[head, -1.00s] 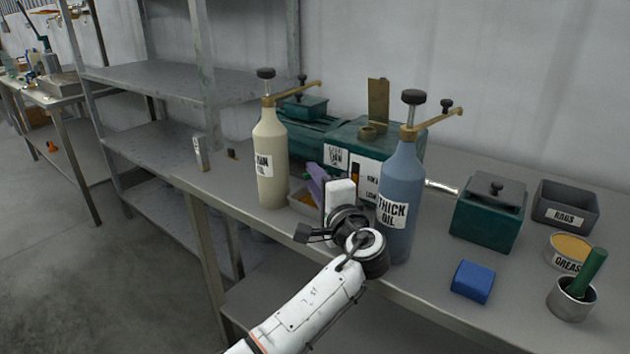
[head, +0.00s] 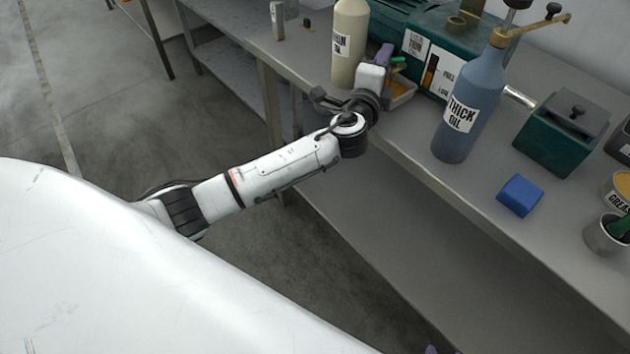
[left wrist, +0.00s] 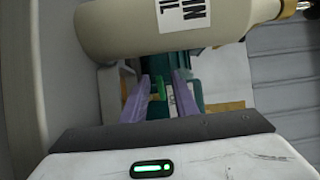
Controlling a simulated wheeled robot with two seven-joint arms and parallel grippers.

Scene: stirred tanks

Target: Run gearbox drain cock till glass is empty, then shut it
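The green gearbox (head: 472,42) stands at the back of the bench. Its front has a white plate and a level glass (head: 430,72) marked FULL and LOW; amber shows in it, but the exact level is too small to tell. A small green handle (head: 398,62), apparently the drain cock's, shows by my left gripper (head: 386,56). In the left wrist view my left gripper (left wrist: 160,95) has its purple fingers apart, with the green handle (left wrist: 158,88) between them; contact is unclear. A purple tip at the head view's bottom edge may be my right gripper (head: 431,349).
A cream THIN OIL bottle (head: 349,42) stands close left of my left gripper, and a blue THICK OIL bottle (head: 470,105) right of it. A tray (head: 402,100) with amber contents sits below the handle.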

